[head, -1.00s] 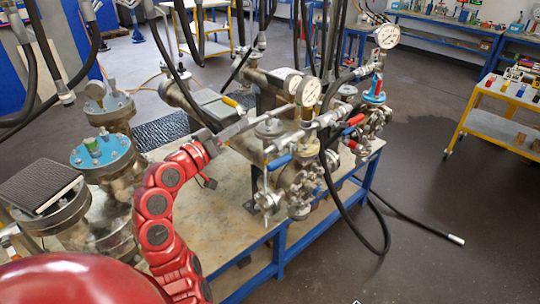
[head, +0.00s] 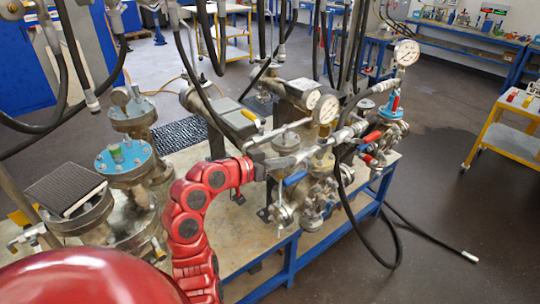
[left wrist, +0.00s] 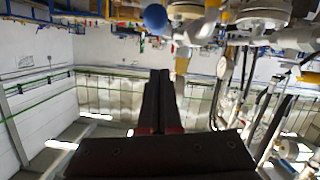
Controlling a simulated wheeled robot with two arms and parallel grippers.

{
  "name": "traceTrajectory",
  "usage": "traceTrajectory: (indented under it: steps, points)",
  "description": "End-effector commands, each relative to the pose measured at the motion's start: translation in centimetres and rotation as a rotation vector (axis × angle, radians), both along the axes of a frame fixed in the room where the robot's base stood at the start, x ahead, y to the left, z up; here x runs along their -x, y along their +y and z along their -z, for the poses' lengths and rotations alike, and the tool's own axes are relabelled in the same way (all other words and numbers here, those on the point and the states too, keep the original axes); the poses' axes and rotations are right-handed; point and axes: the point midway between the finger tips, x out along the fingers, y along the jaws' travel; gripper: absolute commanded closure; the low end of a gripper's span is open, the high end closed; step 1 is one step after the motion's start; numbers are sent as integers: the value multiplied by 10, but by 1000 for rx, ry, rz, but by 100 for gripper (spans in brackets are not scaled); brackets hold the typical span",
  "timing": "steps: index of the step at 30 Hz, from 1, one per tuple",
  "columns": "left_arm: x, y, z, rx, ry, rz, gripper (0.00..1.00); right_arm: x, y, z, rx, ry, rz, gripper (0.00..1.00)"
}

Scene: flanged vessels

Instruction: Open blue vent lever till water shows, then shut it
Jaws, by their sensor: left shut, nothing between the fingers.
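A blue lever handle (head: 295,178) sits on the valve cluster at the front of the flanged vessel on the bench. A blue rounded end (left wrist: 155,17) shows at the top of the left wrist view, probably this handle. I cannot tell whether any water shows at the vent. My right gripper is not in view.
Red-handled valves (head: 371,137) and pressure gauges (head: 326,109) crowd the vessel to the right and above. Black hoses hang around it, and one hose (head: 430,238) runs over the floor. A blue-topped flanged vessel (head: 124,158) stands left. A yellow cart (head: 500,135) is at far right.

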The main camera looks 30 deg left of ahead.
Motion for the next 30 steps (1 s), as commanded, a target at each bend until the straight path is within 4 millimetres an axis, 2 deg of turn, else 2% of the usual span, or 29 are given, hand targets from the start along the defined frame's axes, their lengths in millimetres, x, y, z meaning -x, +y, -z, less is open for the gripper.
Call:
traceTrajectory:
  steps: [1, 9, 20, 25, 30]
  points:
    - [2, 0, 7, 5, 9, -3, 100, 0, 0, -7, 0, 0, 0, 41]
    - [4, -5, 32, 2, 3, -2, 100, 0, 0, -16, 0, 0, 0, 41]
    - [4, -5, 35, 0, 0, -3, 100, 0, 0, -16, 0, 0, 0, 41]
    - [4, -4, 38, 3, -9, -4, 100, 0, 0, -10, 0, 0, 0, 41]
    - [6, -3, 44, 14, -40, -6, 100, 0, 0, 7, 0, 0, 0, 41]
